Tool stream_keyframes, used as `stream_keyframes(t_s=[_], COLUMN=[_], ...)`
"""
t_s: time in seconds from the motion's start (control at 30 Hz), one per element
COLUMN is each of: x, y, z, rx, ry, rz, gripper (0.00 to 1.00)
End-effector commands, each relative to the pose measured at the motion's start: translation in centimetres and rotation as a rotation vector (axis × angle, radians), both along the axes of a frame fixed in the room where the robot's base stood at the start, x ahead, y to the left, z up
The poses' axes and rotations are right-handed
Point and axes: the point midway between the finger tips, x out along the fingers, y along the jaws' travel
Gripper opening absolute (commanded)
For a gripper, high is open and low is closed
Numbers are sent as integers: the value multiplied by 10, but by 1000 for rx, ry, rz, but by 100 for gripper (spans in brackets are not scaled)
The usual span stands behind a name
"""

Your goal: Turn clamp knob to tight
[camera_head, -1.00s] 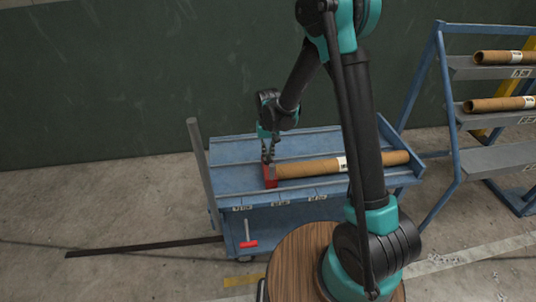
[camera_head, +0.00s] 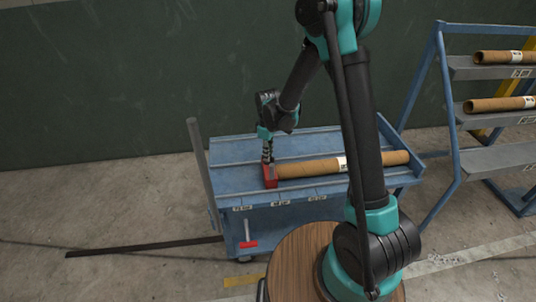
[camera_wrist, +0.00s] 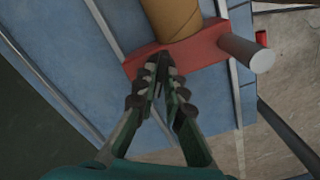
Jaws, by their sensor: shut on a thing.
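The red clamp (camera_head: 270,181) sits on the blue trolley at the left end of a brown cardboard tube (camera_head: 310,168). In the wrist view the red clamp (camera_wrist: 205,46) lies across the end of the tube (camera_wrist: 172,18). My gripper (camera_head: 268,160) points down onto the clamp from above. In the wrist view the fingertips of my gripper (camera_wrist: 163,60) are closed together at the clamp's near edge. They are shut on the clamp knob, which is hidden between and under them. I cannot read the knob's angle.
A blue rack (camera_head: 485,70) with more tubes stands at the right. A dark bar (camera_head: 140,247) lies on the floor at the left.

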Motion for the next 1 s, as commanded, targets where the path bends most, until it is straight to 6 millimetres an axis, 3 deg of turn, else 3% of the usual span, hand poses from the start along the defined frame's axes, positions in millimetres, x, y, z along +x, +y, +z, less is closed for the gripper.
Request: stream_keyframes(t_s=[0.5, 1.0], x=[0, 0], y=[0, 0], z=[0, 0], rx=[0, 0], ry=[-1, -1], rz=[444, 630], gripper=[0, 0])
